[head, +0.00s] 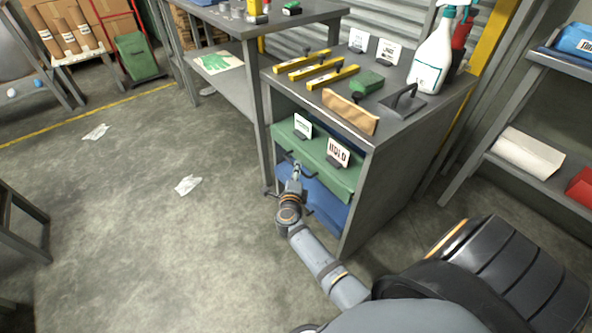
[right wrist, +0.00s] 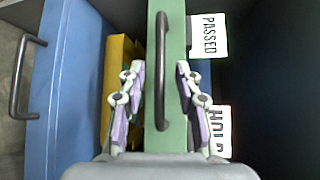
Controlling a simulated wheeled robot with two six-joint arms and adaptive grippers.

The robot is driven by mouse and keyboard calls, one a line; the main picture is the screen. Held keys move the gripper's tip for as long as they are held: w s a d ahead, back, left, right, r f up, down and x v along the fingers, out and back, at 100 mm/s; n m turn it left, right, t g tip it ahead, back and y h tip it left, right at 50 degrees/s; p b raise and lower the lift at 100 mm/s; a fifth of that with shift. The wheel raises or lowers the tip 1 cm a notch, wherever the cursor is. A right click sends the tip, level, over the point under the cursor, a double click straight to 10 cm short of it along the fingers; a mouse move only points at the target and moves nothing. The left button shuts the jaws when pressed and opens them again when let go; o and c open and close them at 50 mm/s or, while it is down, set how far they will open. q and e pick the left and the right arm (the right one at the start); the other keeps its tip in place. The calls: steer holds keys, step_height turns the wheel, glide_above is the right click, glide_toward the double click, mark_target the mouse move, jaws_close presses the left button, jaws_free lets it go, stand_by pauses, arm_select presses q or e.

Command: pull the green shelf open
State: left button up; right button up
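The green shelf (head: 312,152) is the upper one in the grey workbench cabinet (head: 395,165). Its dark bar handle (right wrist: 161,70) runs up the middle of the right wrist view, on the green front (right wrist: 178,90). My right gripper (head: 297,170) is at the shelf's front in the head view. In the right wrist view my gripper (right wrist: 160,68) is open, with one finger on each side of the handle and front. The fingers look apart from the handle; exact depth is hard to tell. My left gripper is not in view.
A blue drawer (head: 325,205) with its own handle (right wrist: 22,75) lies below the green shelf. A yellow thing (right wrist: 118,75) shows between them. A PASSED card (right wrist: 208,36) and a HOLD card (head: 338,153) stand at the shelf. Floor to the left is mostly clear.

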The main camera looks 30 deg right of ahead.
steer(key=shift+x, duration=1.25)
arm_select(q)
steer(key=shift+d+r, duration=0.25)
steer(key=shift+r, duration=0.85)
arm_select(e)
steer(key=shift+c, duration=0.3)
jaws_close()
